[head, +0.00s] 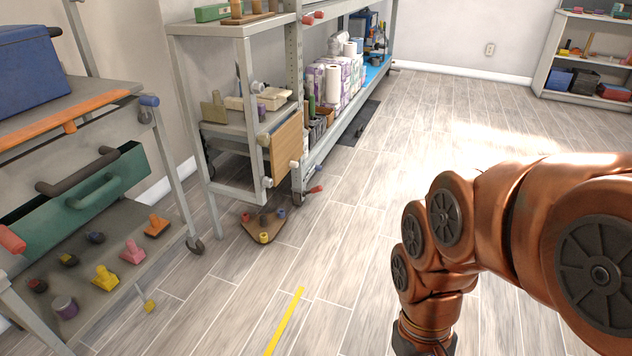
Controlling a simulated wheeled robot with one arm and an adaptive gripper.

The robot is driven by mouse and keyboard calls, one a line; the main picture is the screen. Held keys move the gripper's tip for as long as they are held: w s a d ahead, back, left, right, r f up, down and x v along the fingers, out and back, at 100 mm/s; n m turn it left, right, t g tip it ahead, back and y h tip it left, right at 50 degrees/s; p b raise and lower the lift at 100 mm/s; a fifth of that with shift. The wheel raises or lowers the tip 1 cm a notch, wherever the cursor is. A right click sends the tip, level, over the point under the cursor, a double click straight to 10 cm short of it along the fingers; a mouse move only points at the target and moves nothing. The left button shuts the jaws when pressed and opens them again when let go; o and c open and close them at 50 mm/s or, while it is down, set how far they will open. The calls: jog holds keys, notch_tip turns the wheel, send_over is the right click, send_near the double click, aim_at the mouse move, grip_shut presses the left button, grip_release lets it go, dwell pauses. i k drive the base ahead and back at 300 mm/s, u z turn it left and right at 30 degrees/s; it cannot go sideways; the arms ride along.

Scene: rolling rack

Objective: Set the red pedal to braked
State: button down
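A small red pedal (315,189) sticks out to the right near the floor. It is beside a caster (298,198) at the foot of the grey metal rack (296,140) in the middle of the view. It is too small to tell whether it is pressed down or raised. My copper arm reaches in from the right and bends down to the bottom edge, to the right of the pedal and well apart from it. My gripper is outside the frame.
A triangular wooden board (255,232) with several coloured knobs lies on the floor. A grey cart (180,190) with a green drawer (75,195) stands at the left; a yellow pedal (149,305) is near its base. The floor (370,230) right of the rack is open.

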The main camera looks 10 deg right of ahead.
aim_at(314, 190)
jog(key=u, duration=0.25)
jog(key=i, duration=2.05)
jog(key=u, duration=0.1)
